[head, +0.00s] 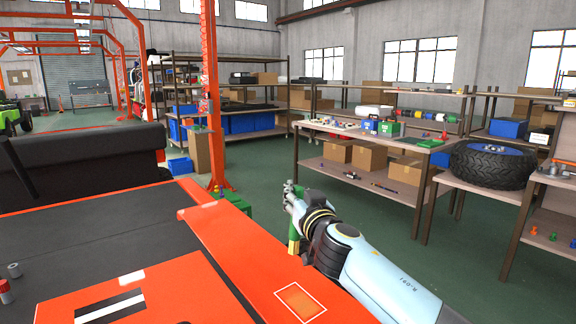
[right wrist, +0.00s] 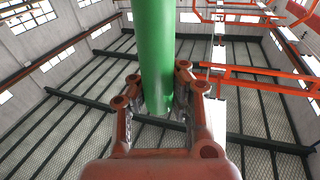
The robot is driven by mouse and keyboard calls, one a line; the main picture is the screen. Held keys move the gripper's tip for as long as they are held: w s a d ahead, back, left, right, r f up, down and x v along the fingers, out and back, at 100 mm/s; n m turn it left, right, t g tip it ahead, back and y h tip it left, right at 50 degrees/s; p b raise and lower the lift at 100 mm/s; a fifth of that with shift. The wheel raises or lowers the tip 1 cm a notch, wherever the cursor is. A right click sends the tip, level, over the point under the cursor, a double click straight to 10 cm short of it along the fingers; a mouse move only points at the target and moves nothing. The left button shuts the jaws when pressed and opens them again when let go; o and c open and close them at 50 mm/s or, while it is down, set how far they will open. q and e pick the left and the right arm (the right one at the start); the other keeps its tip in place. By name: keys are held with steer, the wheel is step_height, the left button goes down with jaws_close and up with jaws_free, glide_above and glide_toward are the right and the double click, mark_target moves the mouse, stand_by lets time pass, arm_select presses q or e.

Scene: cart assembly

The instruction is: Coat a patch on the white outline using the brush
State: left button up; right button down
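The white outline (head: 325,307) is a thin tilted square on the orange cart panel, low in the middle of the head view. The patch (head: 299,301) inside it is a slightly lighter, browner orange than the panel around it. My right gripper (head: 291,204) is beyond the panel's right edge, up and left of the outline and apart from it. It is shut on a green rod, which I take as the brush handle (head: 294,238). The right wrist view shows this green handle (right wrist: 155,55) between both fingers. My left gripper is out of view.
A striped black and white mark (head: 110,306) is on the panel at left, near small metal parts (head: 14,270). An orange post (head: 210,100) stands behind the cart. A workbench (head: 375,139) and a tire (head: 492,166) stand to the right.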

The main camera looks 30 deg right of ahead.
steer(key=shift+s+d+r+p, duration=0.1)
steer(key=shift+s+r+p, duration=0.1)
steer(key=shift+r+p, duration=0.85)
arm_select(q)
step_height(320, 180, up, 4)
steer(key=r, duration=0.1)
arm_select(e)
steer(key=shift+s+f+g+p, duration=0.2)
steer(key=shift+s+g+p, duration=0.1)
steer(key=shift+p, duration=0.1)
steer(key=shift+s+f+n+b, duration=0.1)
steer(key=shift+f+n+b, duration=0.15)
steer(key=shift+n+b, duration=0.05)
step_height(320, 180, down, 5)
steer(key=b, duration=0.4)
steer(key=shift+r, duration=0.1)
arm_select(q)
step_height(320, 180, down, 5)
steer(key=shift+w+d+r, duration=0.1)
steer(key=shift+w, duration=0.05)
